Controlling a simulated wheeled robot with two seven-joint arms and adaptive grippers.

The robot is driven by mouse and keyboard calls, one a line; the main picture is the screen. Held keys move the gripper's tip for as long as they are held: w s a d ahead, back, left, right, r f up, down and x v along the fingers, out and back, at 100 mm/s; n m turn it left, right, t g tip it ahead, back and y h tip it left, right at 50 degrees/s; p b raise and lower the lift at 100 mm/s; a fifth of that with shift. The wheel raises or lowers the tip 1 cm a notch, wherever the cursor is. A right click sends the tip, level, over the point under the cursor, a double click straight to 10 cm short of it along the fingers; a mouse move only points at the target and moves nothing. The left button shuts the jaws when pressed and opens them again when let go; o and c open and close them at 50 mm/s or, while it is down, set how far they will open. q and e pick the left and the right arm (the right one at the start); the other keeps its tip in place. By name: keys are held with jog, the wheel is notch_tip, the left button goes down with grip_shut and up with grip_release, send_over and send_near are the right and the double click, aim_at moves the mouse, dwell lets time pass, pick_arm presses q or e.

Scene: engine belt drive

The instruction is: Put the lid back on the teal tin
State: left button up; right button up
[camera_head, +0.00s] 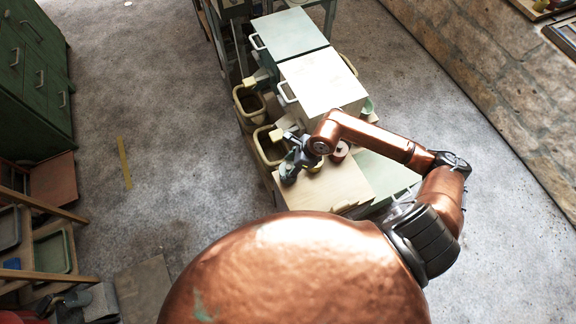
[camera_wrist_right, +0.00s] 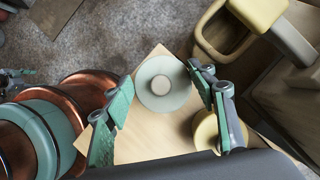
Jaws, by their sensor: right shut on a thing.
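A round pale green lid-like disc with a whitish centre knob (camera_wrist_right: 163,85) shows in the right wrist view between my right fingertips. My right gripper (camera_wrist_right: 163,88) appears shut on it, one finger at each side of its rim. In the head view, my right gripper (camera_head: 291,163) is low over the left part of a light wooden top (camera_head: 335,187), and the disc is hard to make out there. I cannot pick out the body of the teal tin; it may be hidden under the disc or the gripper.
A yellowish round object (camera_wrist_right: 206,136) sits behind my right-hand finger in the wrist view. A reddish round object (camera_head: 339,152) is beside my arm. Cream bins (camera_head: 268,148) stand left of the wooden top; a white-topped cabinet (camera_head: 322,82) stands behind.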

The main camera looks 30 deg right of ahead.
pick_arm(q)
jog(key=shift+f, duration=0.1)
pick_arm(e)
jog(key=shift+f, duration=0.1)
dwell(0.6)
jog(key=o, duration=0.9)
jog(key=shift+o, duration=0.2)
jog(key=o, duration=0.5)
jog(key=shift+c, duration=0.2)
jog(key=shift+r+p, duration=2.2)
jog(key=shift+r, duration=1.35)
pick_arm(q)
jog(key=r, duration=0.1)
jog(key=w+r, duration=0.1)
jog(key=r, duration=0.2)
jog(key=shift+w+r, duration=0.2)
jog(key=shift+w, duration=0.1)
pick_arm(e)
jog(key=shift+c, duration=0.7)
